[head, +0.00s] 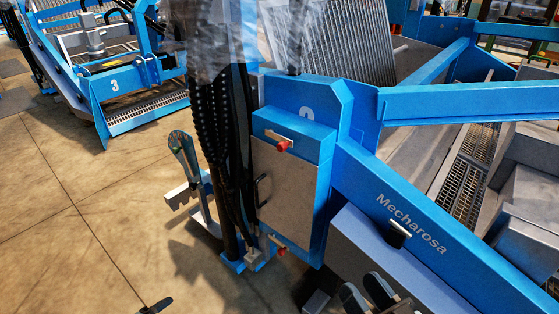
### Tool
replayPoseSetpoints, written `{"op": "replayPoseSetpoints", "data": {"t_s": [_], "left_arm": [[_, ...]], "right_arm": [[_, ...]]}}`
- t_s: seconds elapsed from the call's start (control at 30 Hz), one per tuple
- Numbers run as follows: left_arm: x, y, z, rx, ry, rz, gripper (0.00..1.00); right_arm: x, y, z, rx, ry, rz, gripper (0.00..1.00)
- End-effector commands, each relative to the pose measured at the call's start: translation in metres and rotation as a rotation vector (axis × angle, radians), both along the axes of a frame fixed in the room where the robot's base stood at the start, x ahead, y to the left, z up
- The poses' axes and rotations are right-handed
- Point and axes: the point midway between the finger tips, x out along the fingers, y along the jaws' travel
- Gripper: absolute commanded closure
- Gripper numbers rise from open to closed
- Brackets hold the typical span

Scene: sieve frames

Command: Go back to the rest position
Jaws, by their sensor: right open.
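My right gripper (366,293) is at the bottom edge, right of centre. Its two dark fingertips are apart with nothing between them, in front of the blue sieve frame's lower beam (405,262). It looks empty; I cannot tell how far it is from the beam. A small dark tip (155,306) at the bottom edge, left of centre, appears to be part of my left gripper. The rest of it is out of the picture, so its opening does not show.
A blue machine marked "Mecharosa" fills the right side, with a grey cabinet door (288,188) and red knobs (282,147). Black hoses (215,130) hang beside it. A grey stand (190,180) is left of them. Another blue machine (125,108), marked 3, stands back left. Concrete floor at lower left is clear.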

Motion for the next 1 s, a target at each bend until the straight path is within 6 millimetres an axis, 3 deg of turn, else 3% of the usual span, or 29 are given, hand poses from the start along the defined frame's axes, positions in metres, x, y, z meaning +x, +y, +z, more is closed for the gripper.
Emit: {"op": "replayPoseSetpoints", "data": {"t_s": [0.27,0.5,0.9,1.0], "left_arm": [[-0.022,-0.066,0.084,-0.215,0.102,0.052,0.49],[-0.065,-0.120,0.184,-0.448,0.257,0.077,0.49],[-0.133,-0.160,0.304,-0.686,0.460,0.056,0.49],[-0.125,-0.167,0.307,-0.748,0.448,0.075,0.49]], "right_arm": [[0.000,0.000,0.000,0.000,0.000,0.000,0.57],[0.000,0.000,0.000,0.000,0.000,0.000,0.57],[0.000,0.000,0.000,0.000,0.000,0.000,0.57],[0.000,0.000,0.000,0.000,0.000,0.000,0.57]]}}
